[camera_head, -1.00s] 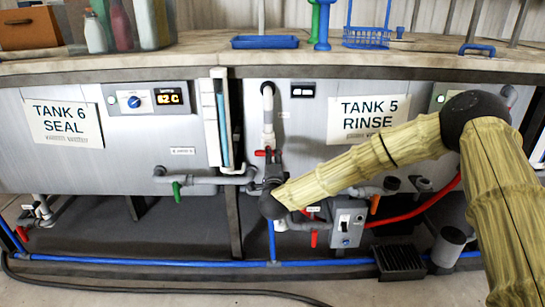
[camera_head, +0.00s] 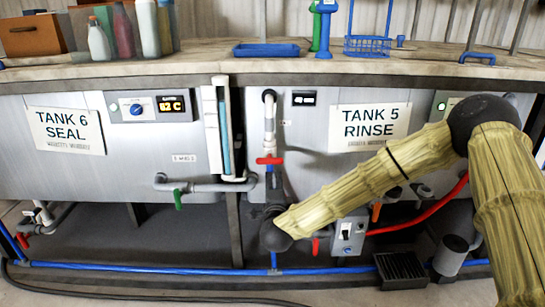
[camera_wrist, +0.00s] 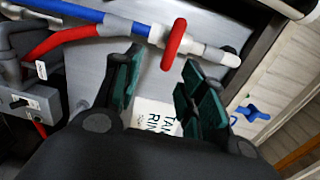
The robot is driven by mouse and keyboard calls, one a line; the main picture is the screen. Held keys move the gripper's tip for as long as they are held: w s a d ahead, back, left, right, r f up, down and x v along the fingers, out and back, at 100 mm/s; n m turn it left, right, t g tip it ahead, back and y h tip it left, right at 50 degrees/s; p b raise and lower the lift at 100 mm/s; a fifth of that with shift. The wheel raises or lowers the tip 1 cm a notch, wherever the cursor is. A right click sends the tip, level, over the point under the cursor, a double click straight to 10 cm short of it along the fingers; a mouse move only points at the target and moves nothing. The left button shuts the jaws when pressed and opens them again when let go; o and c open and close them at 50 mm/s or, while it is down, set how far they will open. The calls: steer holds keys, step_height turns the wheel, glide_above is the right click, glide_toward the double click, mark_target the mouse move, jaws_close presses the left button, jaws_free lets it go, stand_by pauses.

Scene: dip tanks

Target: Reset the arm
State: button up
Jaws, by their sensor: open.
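My gripper (camera_wrist: 158,68) is open in the wrist view, its two dark fingers with green pads standing apart. Nothing is held between them. A red valve handle (camera_wrist: 174,45) on a pipe lies just beyond the fingertips, apart from them as far as I can tell. In the head view the same red handle (camera_head: 270,160) sits crosswise on the upright pipe left of the Tank 5 Rinse sign (camera_head: 369,122). My arm reaches in from the right and bends down in front of Tank 5. My gripper is mostly hidden there behind the arm's dark lower joint.
A grey switch box (camera_head: 349,234), a red hose (camera_head: 420,220) and a black grate (camera_head: 401,269) are close to my arm. A green-handled valve (camera_head: 178,199) is to the left, under Tank 6 (camera_head: 66,130). A blue tray (camera_head: 266,49) lies on the counter above.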

steer(key=s+d+f+n+g+y, duration=0.1)
steer(key=s+f+n+g, duration=0.35)
steer(key=s+f, duration=0.65)
steer(key=s+d+f+n+g+y, duration=0.1)
steer(key=s+f+n+g+y, duration=0.35)
steer(key=f, duration=1.15)
steer(key=s+d+f+n+g+h, duration=0.15)
steer(key=s+d+f, duration=0.25)
steer(key=s, duration=0.5)
steer(key=s+d+f+n+g+h, duration=0.1)
steer(key=s+d+f+n+g, duration=0.2)
steer(key=s, duration=0.5)
steer(key=s+d+f+n+g+h, duration=0.15)
steer(key=s+d+f, duration=0.3)
steer(key=s, duration=0.45)
steer(key=s+d+f+n+g+h, duration=0.2)
steer(key=s+d, duration=0.6)
steer(key=s, duration=0.5)
step_height(320, 180, up, 25)
steer(key=p, duration=2.4)
steer(key=shift+w+r+g+p, duration=0.15)
steer(key=shift+g+p, duration=0.15)
steer(key=shift+p, duration=0.1)
